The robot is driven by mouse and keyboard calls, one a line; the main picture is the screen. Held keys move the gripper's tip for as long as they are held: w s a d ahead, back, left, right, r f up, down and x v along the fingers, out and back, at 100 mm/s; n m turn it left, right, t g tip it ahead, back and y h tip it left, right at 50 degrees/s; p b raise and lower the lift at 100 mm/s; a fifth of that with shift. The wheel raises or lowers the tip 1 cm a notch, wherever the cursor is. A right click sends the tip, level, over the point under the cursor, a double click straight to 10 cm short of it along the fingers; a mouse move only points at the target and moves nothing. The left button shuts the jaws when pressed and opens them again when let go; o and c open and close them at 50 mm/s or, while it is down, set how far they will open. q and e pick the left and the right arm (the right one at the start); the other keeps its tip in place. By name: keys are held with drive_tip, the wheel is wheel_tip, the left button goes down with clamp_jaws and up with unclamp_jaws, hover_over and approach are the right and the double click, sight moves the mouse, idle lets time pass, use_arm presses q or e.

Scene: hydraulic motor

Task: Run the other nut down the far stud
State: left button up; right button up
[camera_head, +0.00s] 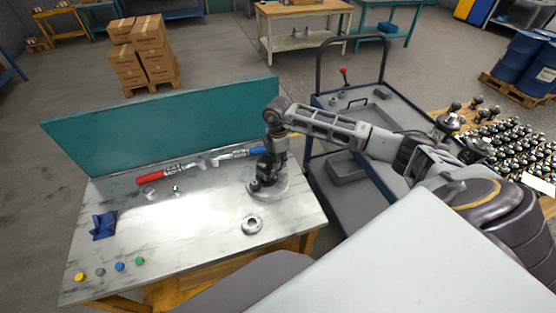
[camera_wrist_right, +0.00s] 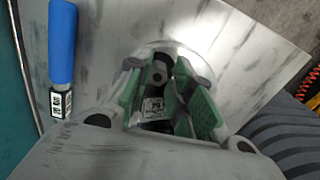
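The dark hydraulic motor (camera_head: 262,182) stands on a light round base (camera_head: 283,188) near the right end of the bench. My right gripper (camera_head: 268,168) reaches down over the motor and hides much of it. In the right wrist view, its green-padded fingers (camera_wrist_right: 168,85) stand apart, with dark motor parts (camera_wrist_right: 157,70) between or beneath them. I see no nut clearly between the fingers. The studs cannot be made out. Small metal pieces, one (camera_head: 177,189) and another (camera_head: 149,191), lie left on the bench; whether either is a nut is unclear. My left gripper is not in view.
A red-handled tool (camera_head: 155,176) and a blue-handled tool (camera_head: 240,153) lie along the back; the blue handle also shows in the wrist view (camera_wrist_right: 62,45). A metal ring (camera_head: 252,225), blue cloth (camera_head: 103,225) and several coloured caps occupy the bench. A cart (camera_head: 345,180) stands right.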

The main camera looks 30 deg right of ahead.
drive_tip(key=shift+a, duration=0.5)
drive_tip(key=shift+n, duration=0.3)
drive_tip(key=shift+w+r+n+b, duration=0.15)
drive_tip(key=shift+n+b, duration=0.25)
drive_tip(key=shift+n, duration=0.7)
drive_tip(key=shift+n+b, duration=0.6)
drive_tip(key=shift+n, duration=1.3)
drive_tip(key=shift+d+f+n+b, duration=0.1)
drive_tip(key=shift+n+b, duration=0.2)
drive_tip(key=shift+n, duration=0.6)
drive_tip(key=shift+d+f+n+b, duration=0.1)
drive_tip(key=shift+n+b, duration=0.15)
drive_tip(key=shift+n, duration=0.65)
